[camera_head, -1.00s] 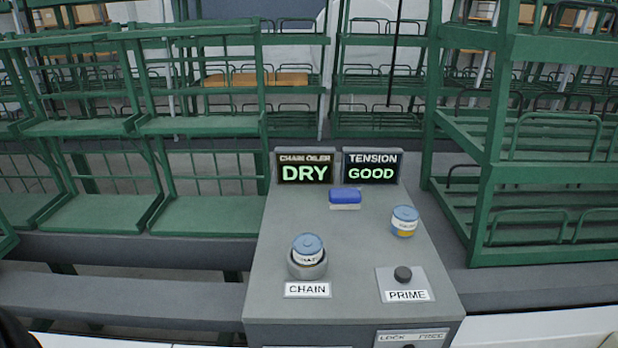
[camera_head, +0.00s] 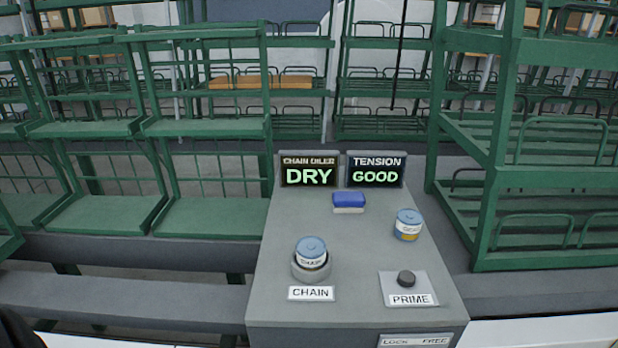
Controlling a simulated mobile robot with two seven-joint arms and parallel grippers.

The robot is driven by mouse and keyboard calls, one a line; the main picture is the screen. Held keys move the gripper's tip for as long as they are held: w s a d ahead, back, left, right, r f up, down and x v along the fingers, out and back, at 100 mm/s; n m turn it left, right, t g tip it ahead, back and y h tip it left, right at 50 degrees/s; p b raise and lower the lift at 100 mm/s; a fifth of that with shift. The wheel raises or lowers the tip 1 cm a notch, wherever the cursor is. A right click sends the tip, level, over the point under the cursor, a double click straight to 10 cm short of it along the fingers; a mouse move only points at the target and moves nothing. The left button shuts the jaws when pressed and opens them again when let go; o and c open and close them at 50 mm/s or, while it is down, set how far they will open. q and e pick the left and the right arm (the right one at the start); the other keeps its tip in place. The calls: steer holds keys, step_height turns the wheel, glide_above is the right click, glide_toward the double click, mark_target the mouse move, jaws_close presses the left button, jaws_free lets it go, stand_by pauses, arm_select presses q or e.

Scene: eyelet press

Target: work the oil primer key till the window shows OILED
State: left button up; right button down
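The oil primer key is a black round knob (camera_head: 406,279) on a grey plate with a PRIME label (camera_head: 411,299), at the right front of the grey console top (camera_head: 345,240). The chain oiler window (camera_head: 308,171) at the back of the console reads DRY. The window beside it, marked TENSION (camera_head: 375,170), reads GOOD. A blue-lidded jar (camera_head: 311,254) sits in a grey round holder behind the CHAIN label (camera_head: 311,293).
A second blue-lidded jar (camera_head: 408,224) with a yellow base stands at the console's right. A blue and white block (camera_head: 348,202) lies before the windows. A LOCK/FREE label (camera_head: 415,340) is on the front. Green racks (camera_head: 205,220) stand around the console.

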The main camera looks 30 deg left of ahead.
arm_select(q)
jaws_close()
stand_by(1.0)
